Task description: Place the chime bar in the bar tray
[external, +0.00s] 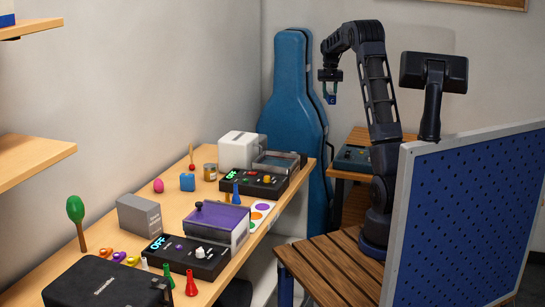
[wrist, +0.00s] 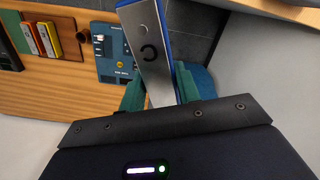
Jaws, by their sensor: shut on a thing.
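My gripper (wrist: 160,88) is shut on the chime bar (wrist: 147,35), a silver bar with a blue edge and a dark letter C. The teal fingers grip it from both sides, and its far end runs out of the top of the wrist view. In the external view my gripper (external: 331,88) is raised in the air, pointing down, with a small blue part of the bar showing. At the upper left of the wrist view, several coloured bars (wrist: 42,40) stand side by side in what looks like the bar tray; its rim is hard to make out.
A blue instrument case (external: 290,85) stands behind. A blue pegboard (external: 470,210) stands at the right. The long desk (external: 95,245) holds many items.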

